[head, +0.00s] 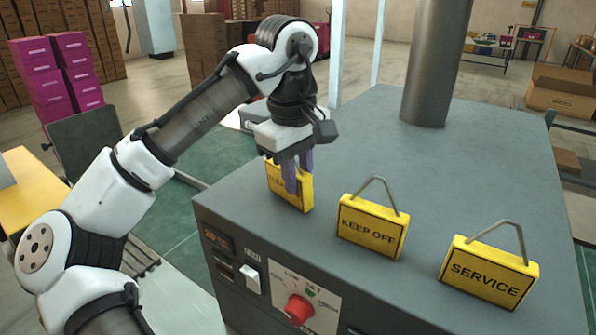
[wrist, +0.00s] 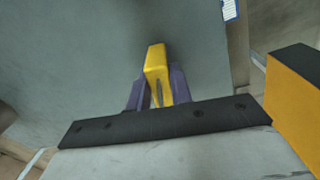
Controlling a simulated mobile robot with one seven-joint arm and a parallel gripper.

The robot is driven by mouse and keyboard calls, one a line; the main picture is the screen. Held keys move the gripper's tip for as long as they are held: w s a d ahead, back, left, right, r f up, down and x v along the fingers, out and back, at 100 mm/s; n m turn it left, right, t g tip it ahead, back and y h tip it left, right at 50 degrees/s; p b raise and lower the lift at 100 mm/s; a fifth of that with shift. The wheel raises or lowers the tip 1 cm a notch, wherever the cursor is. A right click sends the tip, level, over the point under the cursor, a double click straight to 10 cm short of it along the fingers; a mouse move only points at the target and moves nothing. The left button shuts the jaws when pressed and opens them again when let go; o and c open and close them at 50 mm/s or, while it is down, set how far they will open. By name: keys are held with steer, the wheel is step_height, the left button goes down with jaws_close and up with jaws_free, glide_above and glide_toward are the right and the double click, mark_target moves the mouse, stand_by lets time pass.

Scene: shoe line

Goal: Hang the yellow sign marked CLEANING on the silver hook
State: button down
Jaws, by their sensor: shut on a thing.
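A yellow sign (head: 303,197) is at the front left of the grey machine top in the head view; its lettering is mostly covered by the fingers, so I cannot read it fully. My gripper (head: 299,178) points down, its purple fingers shut on this sign. In the wrist view the sign (wrist: 156,58) sits between the two fingers (wrist: 157,90), with part of a grey wire loop showing. The sign is upright; I cannot tell whether it touches the top. I cannot make out a silver hook in either view.
A KEEP OFF sign (head: 372,228) and a SERVICE sign (head: 488,272), both yellow with wire loops, stand to the right on the machine top (head: 390,150). A thick grey column (head: 437,65) rises at the back. The top's middle is clear. A red knob (head: 299,309) is on the front.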

steer(key=shift+f, duration=0.15)
steer(key=c, duration=1.3)
jaws_free()
steer(key=shift+o, duration=0.2)
step_height(320, 180, up, 14)
steer(key=a, duration=0.2)
steer(key=shift+s+f+b, duration=0.15)
steer(key=shift+s+b, duration=0.2)
steer(key=shift+s, duration=0.05)
steer(key=shift+d, duration=0.1)
